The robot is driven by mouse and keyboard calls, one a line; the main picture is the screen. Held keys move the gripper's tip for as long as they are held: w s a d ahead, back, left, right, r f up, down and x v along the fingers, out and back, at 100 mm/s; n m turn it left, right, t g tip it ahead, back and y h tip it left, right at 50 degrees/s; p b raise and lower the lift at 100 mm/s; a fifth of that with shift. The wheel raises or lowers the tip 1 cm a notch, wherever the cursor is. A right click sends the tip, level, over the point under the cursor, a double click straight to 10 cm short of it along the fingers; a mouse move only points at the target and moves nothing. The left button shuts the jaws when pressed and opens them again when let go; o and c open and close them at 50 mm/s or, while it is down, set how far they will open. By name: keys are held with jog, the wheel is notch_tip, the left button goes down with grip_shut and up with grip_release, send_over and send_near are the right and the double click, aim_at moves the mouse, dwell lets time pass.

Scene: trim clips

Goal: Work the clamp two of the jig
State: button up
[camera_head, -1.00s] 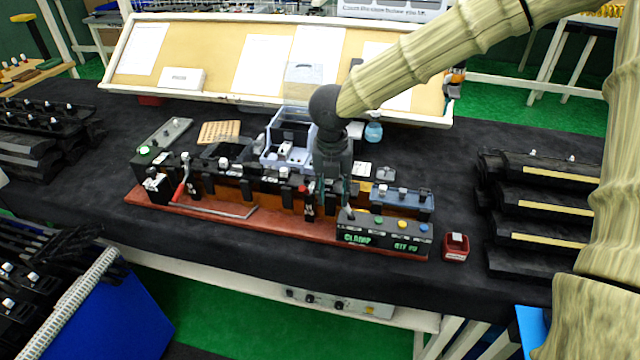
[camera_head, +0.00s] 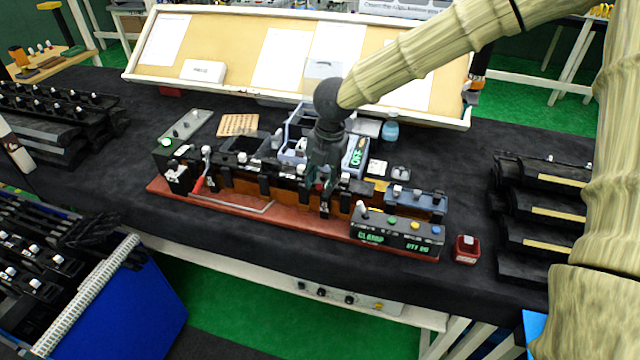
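The jig is a long black and brown fixture on a red base (camera_head: 225,204), with several black clamp blocks along it. A clamp with a red-gripped handle (camera_head: 198,185) stands at its left part. My gripper (camera_head: 321,188) points down at the middle-right part of the jig, close over a black clamp there with a little red showing. The gripper hides much of that clamp, and I cannot tell whether they touch. A control box (camera_head: 396,241) with green CLAMP lettering, a pale lever and coloured buttons sits at the jig's right front. No clamp numbers are readable.
A small red box (camera_head: 466,249) stands right of the jig. Black racks (camera_head: 540,212) stand at the far right. Dark cloth in front is clear.

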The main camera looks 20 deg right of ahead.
jog(key=shift+w+a+f+p, duration=0.15)
jog(key=shift+f+p, duration=0.15)
jog(key=shift+f, duration=1.15)
grip_shut()
